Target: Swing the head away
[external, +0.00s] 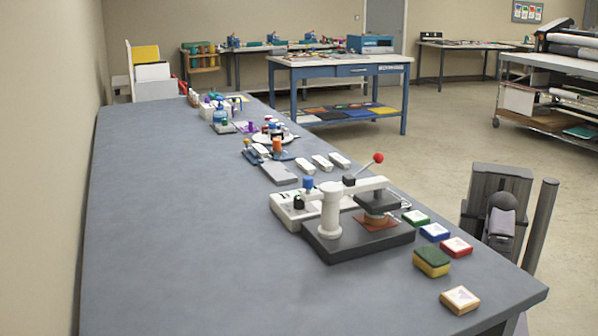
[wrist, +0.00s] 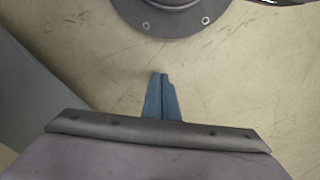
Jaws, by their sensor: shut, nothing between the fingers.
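A small press stands near the front right of the grey table in the external view. It has a dark base (external: 345,245), a white post (external: 331,212) and a white swing arm reaching right. The dark head (external: 377,202) hangs from that arm above a reddish-brown piece (external: 375,223) on the base; whether they touch is unclear. A lever with a red ball (external: 378,158) rises above the arm. My gripper (wrist: 163,76) shows in the wrist view with its blue fingers together and empty, over bare floor. In the external view, my arm is right of the table, apart from the press; its fingertips cannot be made out.
Green, blue and red small blocks (external: 456,247) lie right of the press. A green-topped yellow block (external: 431,262) and a pale block (external: 460,299) are nearer the front. A white device (external: 290,212) sits behind the press. The table's left half is clear.

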